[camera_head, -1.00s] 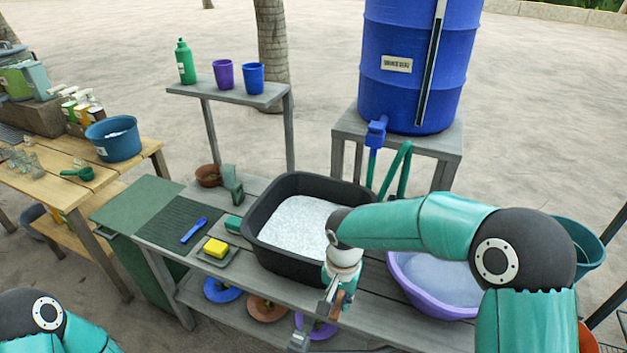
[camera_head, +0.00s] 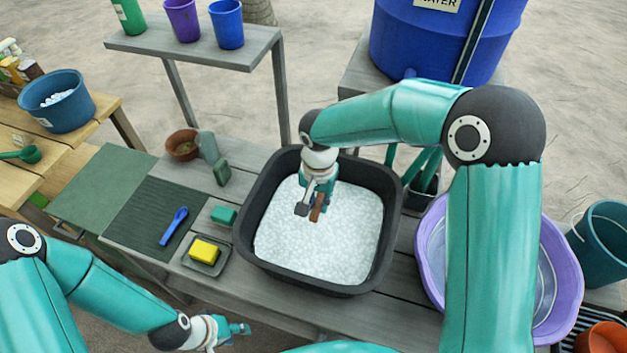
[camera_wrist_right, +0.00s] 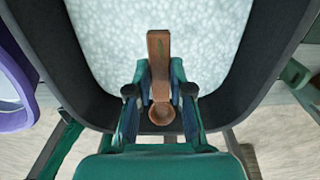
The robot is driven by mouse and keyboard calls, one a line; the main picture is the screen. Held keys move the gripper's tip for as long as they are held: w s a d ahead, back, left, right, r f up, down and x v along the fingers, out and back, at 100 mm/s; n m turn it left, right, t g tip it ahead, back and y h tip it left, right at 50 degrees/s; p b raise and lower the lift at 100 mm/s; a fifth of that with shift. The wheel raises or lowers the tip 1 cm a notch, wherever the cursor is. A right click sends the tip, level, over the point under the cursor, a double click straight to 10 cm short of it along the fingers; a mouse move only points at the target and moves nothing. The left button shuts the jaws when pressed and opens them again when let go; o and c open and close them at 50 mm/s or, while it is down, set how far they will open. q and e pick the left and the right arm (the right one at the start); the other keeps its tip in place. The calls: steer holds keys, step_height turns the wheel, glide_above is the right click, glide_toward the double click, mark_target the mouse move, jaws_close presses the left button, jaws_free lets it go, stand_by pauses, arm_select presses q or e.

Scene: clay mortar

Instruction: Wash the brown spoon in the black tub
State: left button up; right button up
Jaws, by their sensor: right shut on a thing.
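The black tub (camera_head: 300,284) stands on the grey bench, filled with white foam (camera_head: 335,245). My right gripper (camera_head: 314,205) is over the tub and shut on the brown spoon (camera_head: 318,208). In the right wrist view the spoon (camera_wrist_right: 158,55) sits between the fingers of the gripper (camera_wrist_right: 160,75). Its flat end points out over the foam and a rounded, hollow end lies near the palm. The tub's dark wall (camera_wrist_right: 262,65) surrounds it there. Whether the spoon touches the foam is unclear. My left gripper (camera_head: 236,330) is low, in front of the bench, its jaws too small to judge.
A yellow sponge (camera_head: 204,250) on its dish, a green block (camera_head: 224,214) and a blue brush (camera_head: 174,226) lie left of the tub. A purple basin (camera_head: 560,270) stands right. A shelf with cups (camera_head: 227,25) and a blue barrel (camera_head: 440,40) stand behind.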

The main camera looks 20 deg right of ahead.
steer(key=shift+d+f, duration=0.15)
steer(key=shift+f, duration=0.3)
step_height(320, 180, down, 14)
steer(key=b, duration=0.8)
steer(key=shift+s+r, duration=0.1)
steer(key=shift+r, duration=0.1)
steer(key=shift+f+b, duration=0.4)
steer(key=shift+f, duration=0.65)
steer(key=shift+f, duration=0.1)
steer(key=shift+f+b, duration=0.5)
steer(key=shift+b, duration=0.35)
steer(key=shift+r, duration=0.1)
steer(key=shift+b, duration=0.3)
